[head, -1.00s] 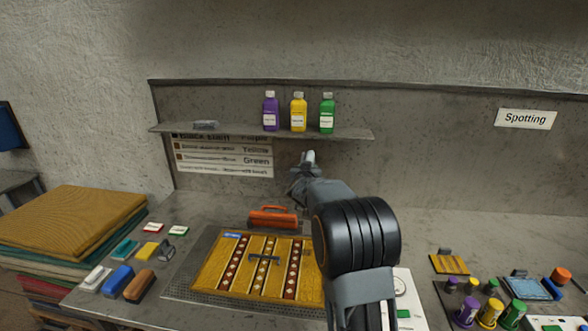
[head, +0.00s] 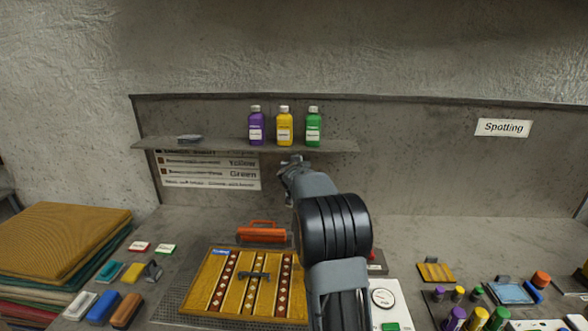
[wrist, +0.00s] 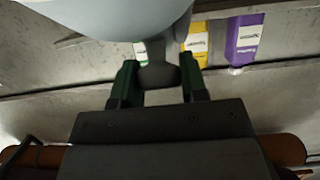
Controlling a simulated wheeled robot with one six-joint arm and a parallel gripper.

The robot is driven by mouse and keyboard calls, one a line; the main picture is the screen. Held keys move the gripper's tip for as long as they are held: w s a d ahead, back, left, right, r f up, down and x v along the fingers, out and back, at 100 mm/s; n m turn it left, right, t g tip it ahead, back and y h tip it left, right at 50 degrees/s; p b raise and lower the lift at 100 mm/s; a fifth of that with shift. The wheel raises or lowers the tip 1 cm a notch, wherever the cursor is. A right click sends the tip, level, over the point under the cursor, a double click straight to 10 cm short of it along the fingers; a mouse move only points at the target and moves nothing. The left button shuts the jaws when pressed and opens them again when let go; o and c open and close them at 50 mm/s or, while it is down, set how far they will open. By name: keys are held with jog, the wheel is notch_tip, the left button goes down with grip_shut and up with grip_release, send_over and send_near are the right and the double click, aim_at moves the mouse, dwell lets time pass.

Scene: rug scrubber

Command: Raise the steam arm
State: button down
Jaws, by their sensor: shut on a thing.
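My gripper shows upside down in the wrist view (wrist: 158,82). Its two dark green fingers are closed on a rounded grey piece (wrist: 158,75). I cannot tell whether this piece belongs to the steam arm. In the head view my arm reaches toward the back wall, its far end just below the shelf; the fingers cannot be made out there. An orange unit with a handle (head: 262,234) stands behind a patterned yellow rug (head: 205,285), left of my arm. A dark clip-like piece (head: 254,276) lies on the rug. No part is clearly identifiable as the steam arm.
Purple (head: 256,128), yellow (head: 284,128) and green (head: 313,129) bottles stand on the wall shelf (head: 200,144) near my arm's end. Pads and brushes lie at left beside folded rugs (head: 60,245).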

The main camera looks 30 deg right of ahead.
jog(key=c, duration=0.7)
grip_release()
jog(key=v, duration=1.3)
jog(key=shift+s+a, duration=0.25)
jog(key=shift+s, duration=0.05)
